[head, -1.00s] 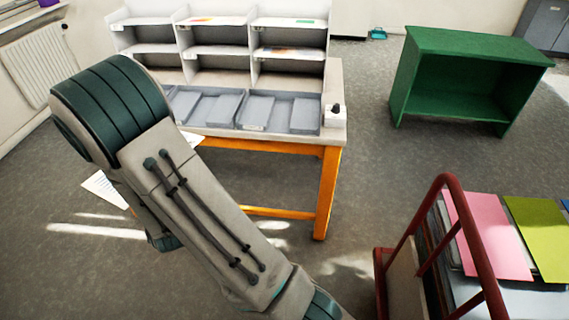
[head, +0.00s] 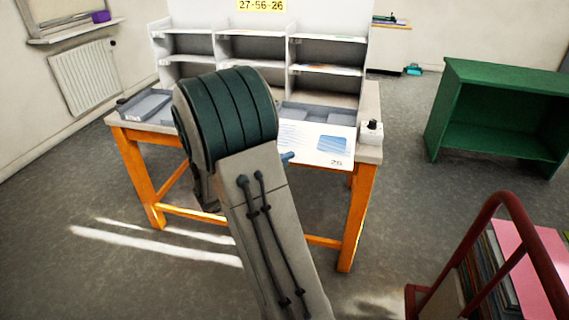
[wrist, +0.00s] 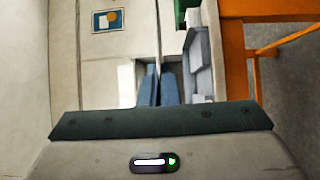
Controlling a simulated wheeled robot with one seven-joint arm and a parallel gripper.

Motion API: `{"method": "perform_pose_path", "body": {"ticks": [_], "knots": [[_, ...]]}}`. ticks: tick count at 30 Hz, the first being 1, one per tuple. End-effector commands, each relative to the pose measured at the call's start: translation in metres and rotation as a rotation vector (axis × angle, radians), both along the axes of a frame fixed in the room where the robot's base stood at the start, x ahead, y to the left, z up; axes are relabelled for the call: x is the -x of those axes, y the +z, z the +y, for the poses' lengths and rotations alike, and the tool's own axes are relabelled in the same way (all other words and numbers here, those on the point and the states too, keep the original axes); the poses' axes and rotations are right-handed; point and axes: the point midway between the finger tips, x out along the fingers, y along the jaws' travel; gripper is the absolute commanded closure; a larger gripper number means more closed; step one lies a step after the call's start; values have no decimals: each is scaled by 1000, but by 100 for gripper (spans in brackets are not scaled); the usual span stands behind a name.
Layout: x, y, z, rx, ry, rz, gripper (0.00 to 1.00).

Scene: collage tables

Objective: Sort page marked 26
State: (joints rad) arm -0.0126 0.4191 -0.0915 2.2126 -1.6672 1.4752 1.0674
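The page marked 26 (head: 310,148) is a white sheet with a blue patch and the number at its lower right. It overlaps the table's front edge in the head view, right of my arm. My gripper (head: 287,156) shows only as a blue fingertip at the page's lower left; my arm hides the rest. In the wrist view the two blue fingers of my gripper (wrist: 158,88) are close together, with a white surface beside them. The page appears held between them. The grey-white rack (head: 287,67) has several compartments, and a yellow sign (head: 262,5) above it reads 27-56-26.
The orange-legged table (head: 362,215) carries the rack, grey trays (head: 147,105) and a white box with a black knob (head: 371,132). A green shelf (head: 495,115) stands right. A red-railed cart (head: 490,215) with colored sheets is at lower right. Open floor lies in front.

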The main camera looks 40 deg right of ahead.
Motion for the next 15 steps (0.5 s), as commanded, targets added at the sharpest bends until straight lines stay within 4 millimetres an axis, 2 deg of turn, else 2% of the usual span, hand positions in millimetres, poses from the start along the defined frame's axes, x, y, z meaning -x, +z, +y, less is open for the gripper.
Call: {"method": "perform_pose_path", "body": {"ticks": [3, 12, 15], "knots": [[0, 9, 0, 0, 1, 0, 100], [0, 6, 0, 5, 3, 6, 100], [-1, 2, 1, 68, 5, 80, 100]]}}
